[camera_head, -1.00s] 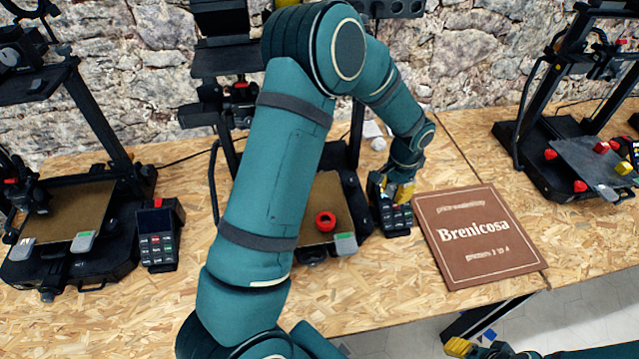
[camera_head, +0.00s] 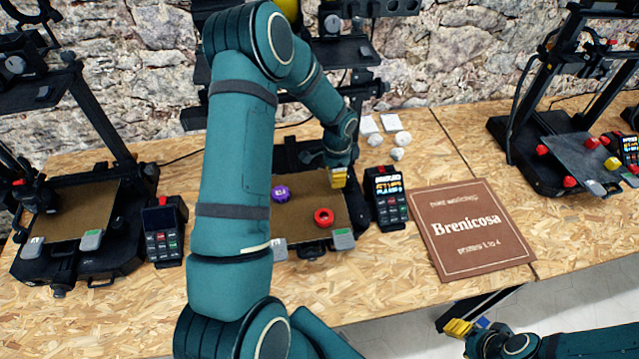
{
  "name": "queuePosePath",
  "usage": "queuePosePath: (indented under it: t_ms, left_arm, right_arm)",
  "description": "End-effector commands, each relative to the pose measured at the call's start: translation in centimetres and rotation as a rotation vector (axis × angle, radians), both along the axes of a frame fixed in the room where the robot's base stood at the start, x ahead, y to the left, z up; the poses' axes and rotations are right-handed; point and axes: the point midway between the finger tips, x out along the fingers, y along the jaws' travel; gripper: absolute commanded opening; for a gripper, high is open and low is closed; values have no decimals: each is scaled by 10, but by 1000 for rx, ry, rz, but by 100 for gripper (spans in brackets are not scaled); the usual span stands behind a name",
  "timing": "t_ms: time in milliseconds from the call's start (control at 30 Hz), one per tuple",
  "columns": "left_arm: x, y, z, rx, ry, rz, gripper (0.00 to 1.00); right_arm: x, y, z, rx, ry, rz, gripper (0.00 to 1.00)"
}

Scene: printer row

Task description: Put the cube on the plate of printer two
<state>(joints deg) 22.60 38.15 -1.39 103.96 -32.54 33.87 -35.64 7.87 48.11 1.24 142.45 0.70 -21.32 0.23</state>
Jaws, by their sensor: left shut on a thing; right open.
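The plate (camera_head: 303,205) of the middle printer, which I take as printer two, carries a purple round piece (camera_head: 281,193) and a red ring-like piece (camera_head: 324,217). My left gripper (camera_head: 338,178) has yellow fingertips and is over the back right part of this plate. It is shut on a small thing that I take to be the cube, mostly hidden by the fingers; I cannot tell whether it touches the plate. My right gripper (camera_head: 470,326) is open at the lower right, below the table's front edge, partly out of view.
A keypad with a lit screen (camera_head: 388,198) stands right of the plate, beside a brown sign (camera_head: 472,232). Several white pieces (camera_head: 390,124) lie behind. Another printer's plate (camera_head: 66,215) is at left; a plate (camera_head: 574,155) with red and yellow pieces is at right.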

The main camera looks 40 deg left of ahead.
Motion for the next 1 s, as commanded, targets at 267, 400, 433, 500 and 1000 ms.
queuePosePath:
  t_ms: [267, 400, 433, 500, 1000]
  left_arm:
    - [-24, 19, 0, -1, 1, 0, 15]
    - [-33, 26, 0, 0, 1, 1, 15]
    - [-36, 28, 1, 0, 1, 2, 15]
    - [-36, 27, -12, -2, 4, -2, 15]
    - [-35, 28, -37, 0, 0, 0, 15]
  right_arm:
    - [0, 0, 3, 1, 0, 0, 47]
    - [0, 0, 4, 1, 0, 0, 47]
    - [0, 0, 5, 1, 0, 0, 47]
    - [0, 0, 4, 1, 0, 0, 47]
    - [0, 0, 1, 0, 0, 0, 47]
